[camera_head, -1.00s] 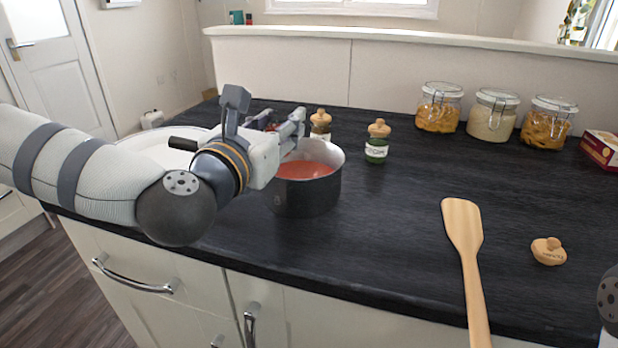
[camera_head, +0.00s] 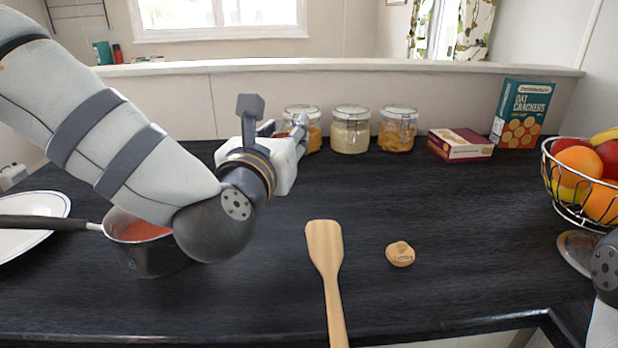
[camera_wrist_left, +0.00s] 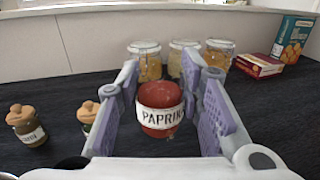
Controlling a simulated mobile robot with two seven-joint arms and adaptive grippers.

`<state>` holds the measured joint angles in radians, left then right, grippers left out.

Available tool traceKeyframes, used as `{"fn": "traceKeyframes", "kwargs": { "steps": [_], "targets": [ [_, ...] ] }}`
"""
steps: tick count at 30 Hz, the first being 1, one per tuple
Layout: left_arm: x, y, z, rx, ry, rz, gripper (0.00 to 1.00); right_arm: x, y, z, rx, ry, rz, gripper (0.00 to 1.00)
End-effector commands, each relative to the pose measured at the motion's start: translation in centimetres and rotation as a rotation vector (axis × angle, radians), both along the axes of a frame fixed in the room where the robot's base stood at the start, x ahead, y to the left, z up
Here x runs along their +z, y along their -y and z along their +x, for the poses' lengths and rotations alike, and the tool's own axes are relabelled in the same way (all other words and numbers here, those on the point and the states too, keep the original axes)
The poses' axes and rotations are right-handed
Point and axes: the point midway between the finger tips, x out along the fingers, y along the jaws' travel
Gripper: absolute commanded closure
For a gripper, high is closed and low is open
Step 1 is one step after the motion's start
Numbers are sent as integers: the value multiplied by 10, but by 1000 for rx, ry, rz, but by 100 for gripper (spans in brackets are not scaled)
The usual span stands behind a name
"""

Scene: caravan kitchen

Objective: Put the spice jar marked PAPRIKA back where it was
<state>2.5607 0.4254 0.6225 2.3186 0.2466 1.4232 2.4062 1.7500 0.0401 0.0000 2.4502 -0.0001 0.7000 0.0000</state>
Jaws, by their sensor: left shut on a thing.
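The PAPRIKA jar (camera_wrist_left: 160,112) is a small red jar with a white label, and no lid shows on it. In the left wrist view it is upright between the purple pads of my left gripper (camera_wrist_left: 166,115), which is shut on it. In the head view my left gripper (camera_head: 292,135) is above the worktop, in front of the storage jars, and hides the PAPRIKA jar. A round wooden lid (camera_head: 400,254) with a knob lies on the worktop, right of the spatula. My right gripper is out of view.
Two spice jars with wooden lids, one brown (camera_wrist_left: 27,126) and one green (camera_wrist_left: 87,115), stand left of my left gripper. A pot (camera_head: 145,247) of red sauce, a spatula (camera_head: 326,255), clip-top jars (camera_head: 350,130), boxes (camera_head: 460,145) and a fruit basket (camera_head: 567,210) stand around.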

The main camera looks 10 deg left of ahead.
Motion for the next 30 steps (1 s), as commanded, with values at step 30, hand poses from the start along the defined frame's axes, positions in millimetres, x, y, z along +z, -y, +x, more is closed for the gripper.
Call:
{"fn": "traceKeyframes", "kwargs": {
  "steps": [30],
  "targets": [
    [-118, -22, 100, -2, -5, 1, 96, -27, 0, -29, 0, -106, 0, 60]
  ]
}}
